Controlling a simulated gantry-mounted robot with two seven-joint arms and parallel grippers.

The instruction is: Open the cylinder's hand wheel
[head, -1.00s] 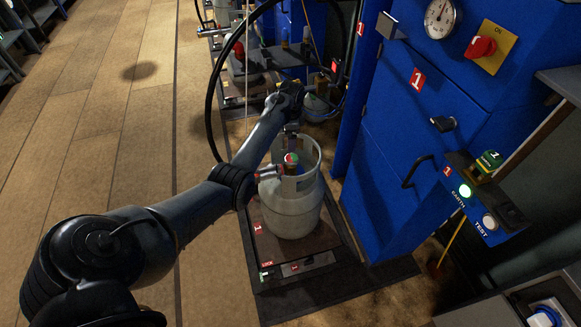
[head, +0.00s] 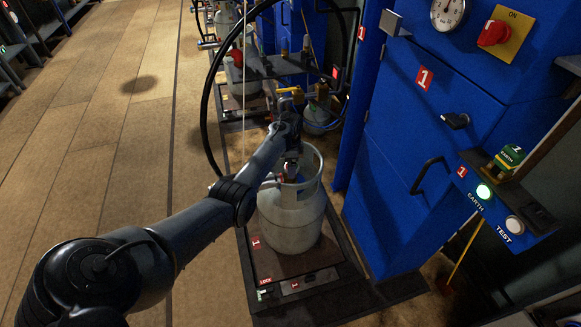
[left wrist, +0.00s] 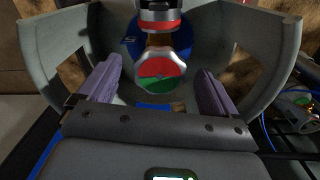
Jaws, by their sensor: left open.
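The grey gas cylinder (head: 290,228) stands upright on a platform in the head view, with a collar around its top. Its round hand wheel, red and green, shows inside the collar in the left wrist view (left wrist: 163,72); in the head view my gripper mostly hides it. My left gripper (head: 291,172) is over the collar opening. In the left wrist view its two purple-grey fingers (left wrist: 159,78) are open, one on each side of the wheel, with visible gaps. I cannot tell how deep the fingertips reach. My right gripper is not in view.
A metal connector with a red band (left wrist: 160,18) is just beyond the wheel. The blue cabinet (head: 430,130) stands close on the right, with a gauge (head: 447,13) and red knob (head: 493,33). A black hose (head: 205,115) loops behind my arm. The floor at left is clear.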

